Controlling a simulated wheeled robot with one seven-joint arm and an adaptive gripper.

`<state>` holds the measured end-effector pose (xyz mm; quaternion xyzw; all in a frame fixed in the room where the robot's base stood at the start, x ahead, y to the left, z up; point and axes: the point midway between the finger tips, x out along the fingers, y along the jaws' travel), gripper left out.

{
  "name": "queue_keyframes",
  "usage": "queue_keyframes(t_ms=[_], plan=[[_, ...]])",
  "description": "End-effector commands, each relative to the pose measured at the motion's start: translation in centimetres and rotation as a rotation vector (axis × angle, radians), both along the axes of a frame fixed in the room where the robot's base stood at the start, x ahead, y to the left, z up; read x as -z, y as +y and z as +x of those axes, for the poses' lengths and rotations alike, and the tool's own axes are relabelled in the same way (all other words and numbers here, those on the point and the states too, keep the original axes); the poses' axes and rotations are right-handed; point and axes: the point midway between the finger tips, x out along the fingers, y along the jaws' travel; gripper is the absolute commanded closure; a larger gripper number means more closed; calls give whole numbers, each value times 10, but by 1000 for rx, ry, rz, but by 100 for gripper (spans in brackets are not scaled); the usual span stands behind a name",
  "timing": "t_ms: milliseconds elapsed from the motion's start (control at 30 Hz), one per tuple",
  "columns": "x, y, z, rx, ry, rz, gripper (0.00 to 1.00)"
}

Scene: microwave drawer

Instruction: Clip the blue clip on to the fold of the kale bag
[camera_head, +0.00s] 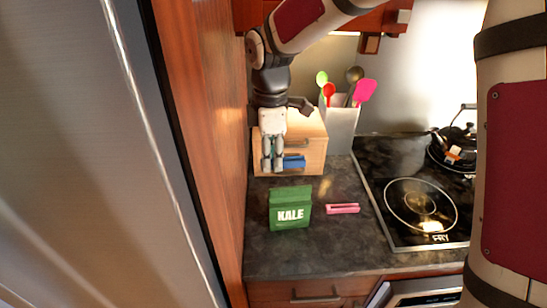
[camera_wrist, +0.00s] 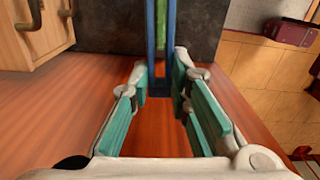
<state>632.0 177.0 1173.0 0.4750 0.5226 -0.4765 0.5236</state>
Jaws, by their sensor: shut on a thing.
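The green kale bag (camera_head: 290,208) stands upright on the dark counter, its white KALE label facing me. My gripper (camera_head: 272,168) hangs fingers-down behind and above it, in front of the wooden box. The blue clip (camera_head: 294,161) sticks out to the right of the fingers. In the wrist view my gripper (camera_wrist: 167,92) has its teal pads shut on the near end of the clip (camera_wrist: 152,45), which points away. A green strip (camera_wrist: 161,22) shows between the clip's two blue arms; I cannot tell whether the clip is around the bag or only lined up with it.
A pink clip (camera_head: 343,209) lies on the counter right of the bag. The wooden box (camera_head: 312,135) with handles and a utensil holder (camera_head: 341,125) stand behind. The stove (camera_head: 420,205) is at the right. A wooden panel (camera_head: 205,130) rises close on the left.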

Motion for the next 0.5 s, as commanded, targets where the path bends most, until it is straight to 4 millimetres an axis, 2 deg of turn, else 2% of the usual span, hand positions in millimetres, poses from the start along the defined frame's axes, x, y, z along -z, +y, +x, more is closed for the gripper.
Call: queue_keyframes(t_ms=[167, 500], plan=[[0, 0, 0, 1, 3, 0, 93], [21, 0, 1, 1, 4, 0, 93]])
